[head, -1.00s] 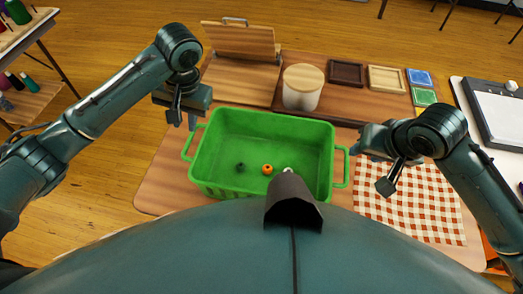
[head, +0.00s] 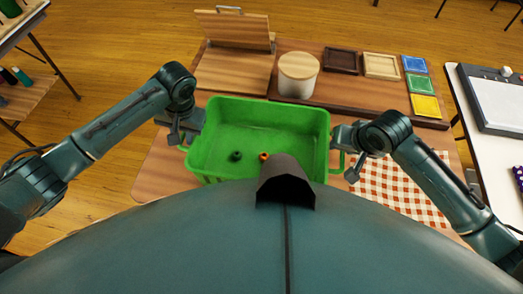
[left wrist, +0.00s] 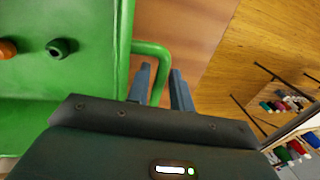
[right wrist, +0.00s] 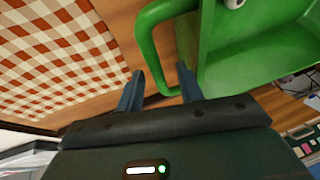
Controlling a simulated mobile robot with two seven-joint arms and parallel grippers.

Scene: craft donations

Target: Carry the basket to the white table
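The green basket (head: 215,165) stands on the wooden table in front of me, with a dark green spool-like piece (head: 236,156) and an orange one (head: 263,156) inside. My left gripper (head: 186,138) is at its left handle. In the left wrist view the open fingers (left wrist: 160,85) straddle the handle bar (left wrist: 163,60). My right gripper (head: 340,160) is at the right handle. In the right wrist view its open fingers (right wrist: 160,85) are on either side of that handle (right wrist: 146,45). The white table (head: 493,165) is at the right.
A lidded white canister (head: 297,82), a wooden stand (head: 234,65) and several small trays (head: 382,66) are behind the basket. A checkered cloth (head: 400,185) lies to its right. A framed white board (head: 498,100) occupies the white table's far part.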

